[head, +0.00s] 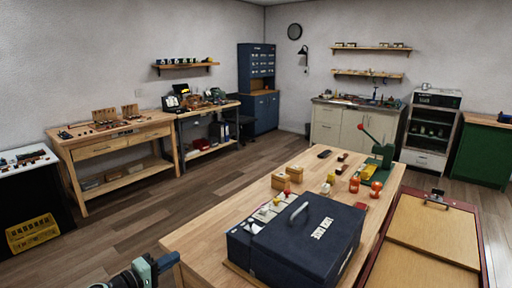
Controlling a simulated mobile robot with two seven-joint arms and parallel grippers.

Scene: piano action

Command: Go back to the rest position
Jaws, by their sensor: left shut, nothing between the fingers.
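My left gripper (163,264) shows at the bottom left of the head view, beside the near left corner of the wooden table (215,215). It is shut and empty, and I see it apart from the objects on the table. My right gripper is not in view. A dark blue case (305,245) with a grey handle and white labels sits on the near part of the table.
Wooden blocks (281,181), orange jars (355,184) and a green press with a red-knobbed lever (378,165) stand farther back on the table. A red-framed wooden panel (430,225) lies at the right. Floor (150,215) is open at left, before the workbench (110,145).

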